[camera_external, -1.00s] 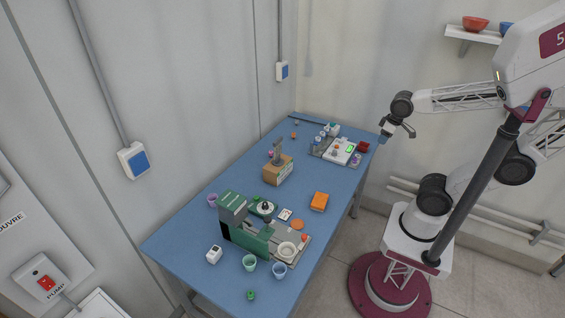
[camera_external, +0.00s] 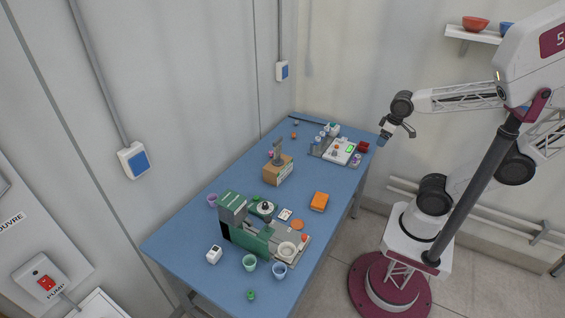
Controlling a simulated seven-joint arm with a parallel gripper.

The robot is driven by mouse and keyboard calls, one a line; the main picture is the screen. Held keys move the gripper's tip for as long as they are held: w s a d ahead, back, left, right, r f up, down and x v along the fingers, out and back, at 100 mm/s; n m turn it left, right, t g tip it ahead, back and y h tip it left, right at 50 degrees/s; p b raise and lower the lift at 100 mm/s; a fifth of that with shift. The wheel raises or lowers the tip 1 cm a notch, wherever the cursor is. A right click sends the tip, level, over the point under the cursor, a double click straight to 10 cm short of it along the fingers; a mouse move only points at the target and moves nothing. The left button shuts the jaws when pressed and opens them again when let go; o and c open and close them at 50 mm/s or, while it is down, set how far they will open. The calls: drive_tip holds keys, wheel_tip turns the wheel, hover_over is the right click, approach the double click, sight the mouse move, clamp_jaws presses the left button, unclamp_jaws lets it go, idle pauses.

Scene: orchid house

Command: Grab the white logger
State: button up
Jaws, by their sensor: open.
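A small white box with a dark face, which looks like the white logger (camera_external: 214,254), stands near the front left edge of the blue table (camera_external: 185,233). It is left of the green machine and apart from it. My gripper (camera_external: 397,138) is open and empty. It hangs in the air past the table's far right edge, well away from the white box.
The green machine (camera_external: 240,225) stands beside the white box, with a green cup (camera_external: 249,262) and a blue cup (camera_external: 280,270) in front. A cardboard box (camera_external: 278,170), an orange block (camera_external: 319,201) and a white device (camera_external: 341,151) stand farther back.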

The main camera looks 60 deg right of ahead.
drive_tip(key=w+v, duration=0.1)
drive_tip(key=v, duration=0.4)
drive_tip(key=w+a+r+n+t+h, duration=0.1)
drive_tip(key=w+a+r+n, duration=0.2)
drive_tip(key=w, duration=0.4)
drive_tip(key=w+a+r+n+h, duration=0.1)
drive_tip(key=w+a+n, duration=0.25)
drive_tip(key=w, duration=0.35)
drive_tip(key=w+a+r+n+t+h, duration=0.1)
drive_tip(key=w+a+r+n, duration=0.1)
drive_tip(key=w+n, duration=0.35)
drive_tip(key=w+a+r+n+t+h, duration=0.15)
drive_tip(key=w+a+n, duration=0.35)
drive_tip(key=w+a, duration=0.65)
drive_tip(key=n+t+y, duration=0.6)
drive_tip(key=n+t, duration=0.1)
drive_tip(key=n, duration=1.3)
hover_over(213, 257)
drive_tip(key=s+d, duration=0.2)
wheel_tip(213, 257, down, 32)
drive_tip(key=shift+w+a, duration=0.2)
drive_tip(key=shift+w, duration=0.05)
